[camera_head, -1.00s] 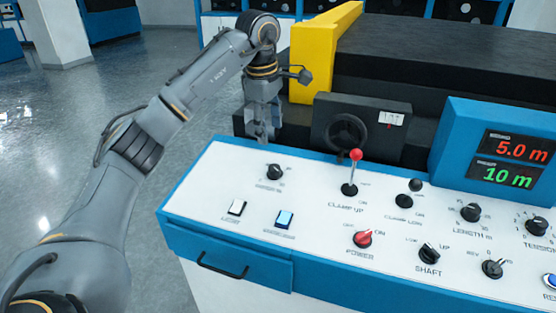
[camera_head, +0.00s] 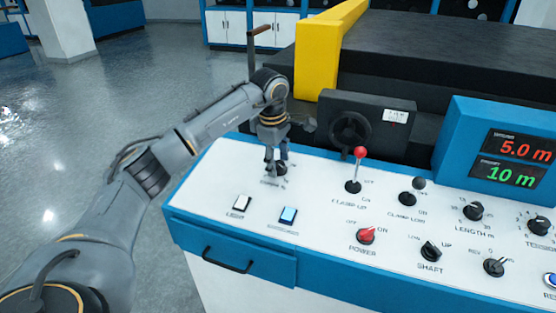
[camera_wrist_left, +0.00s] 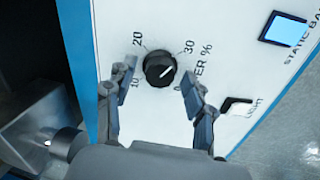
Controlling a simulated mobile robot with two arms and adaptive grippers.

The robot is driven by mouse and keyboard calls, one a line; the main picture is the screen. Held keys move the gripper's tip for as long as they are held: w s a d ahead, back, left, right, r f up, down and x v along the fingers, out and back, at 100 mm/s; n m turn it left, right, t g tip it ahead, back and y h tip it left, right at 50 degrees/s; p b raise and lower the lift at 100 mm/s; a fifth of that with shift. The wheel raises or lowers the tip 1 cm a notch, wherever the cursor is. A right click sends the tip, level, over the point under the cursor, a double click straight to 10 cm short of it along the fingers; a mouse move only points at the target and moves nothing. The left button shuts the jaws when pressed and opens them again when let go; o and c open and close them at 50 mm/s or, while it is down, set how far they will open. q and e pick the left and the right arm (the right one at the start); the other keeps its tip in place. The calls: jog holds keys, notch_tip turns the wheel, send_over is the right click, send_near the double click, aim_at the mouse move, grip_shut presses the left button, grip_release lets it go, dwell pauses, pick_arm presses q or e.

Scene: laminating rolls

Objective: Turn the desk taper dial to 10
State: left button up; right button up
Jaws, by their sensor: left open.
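The taper dial (camera_head: 280,169) is a small black round knob on the white console panel, near its back left. In the left wrist view the dial (camera_wrist_left: 160,69) shows marks 0, 10, 20 and 30, and its white pointer line aims up and right, toward the 30 side. My left gripper (camera_head: 276,157) is over the dial, pointing down. In the wrist view the open left gripper (camera_wrist_left: 150,90) has one finger on each side of the dial, with gaps to it. The word by the dial is partly hidden. My right gripper is out of view.
A white light switch (camera_head: 242,203) and a lit blue button (camera_head: 288,215) sit in front of the dial. The red-tipped clamp lever (camera_head: 358,170) rises to its right. A black handwheel housing (camera_head: 350,133) stands behind. Displays (camera_head: 512,160) read 5.0 m and 10 m.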

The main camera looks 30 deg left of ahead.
pick_arm(q)
jog(key=c, duration=0.6)
grip_shut()
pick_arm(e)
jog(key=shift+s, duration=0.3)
